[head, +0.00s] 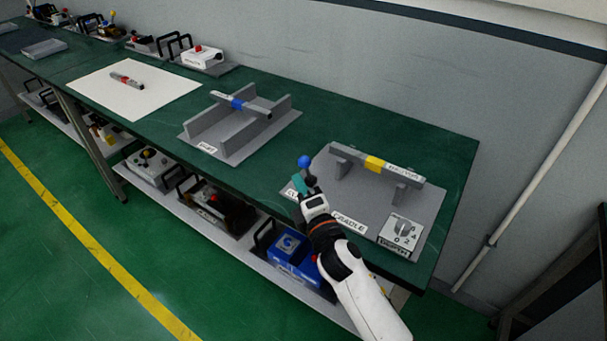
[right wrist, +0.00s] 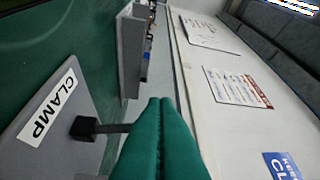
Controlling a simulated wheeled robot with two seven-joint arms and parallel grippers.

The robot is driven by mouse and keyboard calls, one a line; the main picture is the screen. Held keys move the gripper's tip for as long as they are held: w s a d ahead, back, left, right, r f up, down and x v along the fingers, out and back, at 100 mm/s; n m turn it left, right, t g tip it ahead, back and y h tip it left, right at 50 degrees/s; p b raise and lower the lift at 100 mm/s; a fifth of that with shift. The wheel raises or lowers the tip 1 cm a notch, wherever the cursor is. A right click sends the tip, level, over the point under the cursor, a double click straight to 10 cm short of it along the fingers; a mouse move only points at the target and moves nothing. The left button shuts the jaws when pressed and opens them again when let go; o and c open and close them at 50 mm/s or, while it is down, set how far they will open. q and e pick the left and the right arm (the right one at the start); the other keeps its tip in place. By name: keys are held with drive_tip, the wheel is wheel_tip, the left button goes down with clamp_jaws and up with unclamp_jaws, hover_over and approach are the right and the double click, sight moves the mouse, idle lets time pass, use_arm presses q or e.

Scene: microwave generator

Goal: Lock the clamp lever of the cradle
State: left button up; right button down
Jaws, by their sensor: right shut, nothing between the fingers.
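The cradle (head: 345,205) is a grey plate at the right end of the bench, with two posts under a grey bar (head: 401,172) with a yellow band. The clamp lever (head: 304,161) has a blue ball knob and stands up at the plate's left corner. My right gripper (head: 301,185) has its teal fingers shut and empty, just in front of the lever's lower part. In the right wrist view, a dark rod (right wrist: 115,128) runs from a black block behind the shut fingers (right wrist: 160,112); the knob is hidden there. I cannot tell whether they touch. My left gripper is out of view.
A dial (head: 403,232) with numbers sits at the plate's front right corner. Left of the cradle, a grey rack (head: 236,133) holds a blue-banded bar. A white sheet (head: 100,86) with a red-banded piece lies further left. A lower shelf holds several devices.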

drive_tip(key=shift+w+d+r, duration=0.15)
drive_tip(key=shift+w+d, duration=0.3)
drive_tip(key=shift+w, duration=0.35)
drive_tip(key=shift+w+r+p, duration=0.1)
drive_tip(key=shift+r+p, duration=0.15)
drive_tip(key=shift+p, duration=0.4)
drive_tip(key=w+d+r+m+g+p, duration=0.2)
drive_tip(key=w+d+m+p, duration=0.1)
drive_tip(key=p, duration=0.6)
drive_tip(key=shift+w+d+r+m+h, duration=0.3)
drive_tip(key=shift+w+d+h, duration=0.15)
drive_tip(key=shift+w, duration=0.6)
drive_tip(key=shift+r, duration=0.1)
